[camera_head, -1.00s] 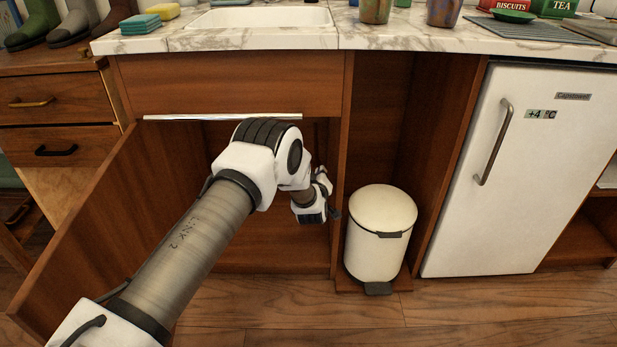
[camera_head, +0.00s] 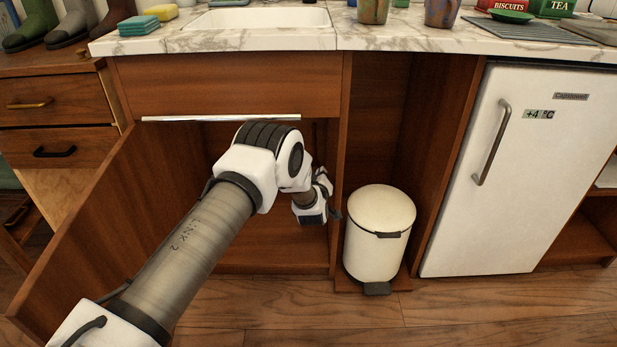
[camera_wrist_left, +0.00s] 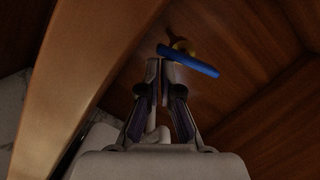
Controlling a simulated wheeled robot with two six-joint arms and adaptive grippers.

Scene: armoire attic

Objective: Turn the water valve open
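The water valve shows in the left wrist view as a blue lever handle (camera_wrist_left: 192,62) on a small brass body (camera_wrist_left: 180,45), against the brown wood inside the sink cabinet. My left gripper (camera_wrist_left: 163,66) points at the valve, its two fingers close together with only a narrow gap. The fingertips are at the left end of the blue handle; whether they touch it I cannot tell. Nothing shows between the fingers. In the head view my left arm reaches into the open cabinet, and the valve is hidden there. My right gripper is not in view.
The open cabinet door (camera_head: 95,215) stands left of my arm. The cabinet's right side panel (camera_head: 340,150) is close to my wrist. A white pedal bin (camera_head: 377,240) stands right of it, then a white fridge (camera_head: 525,170). The sink countertop (camera_head: 260,40) is above.

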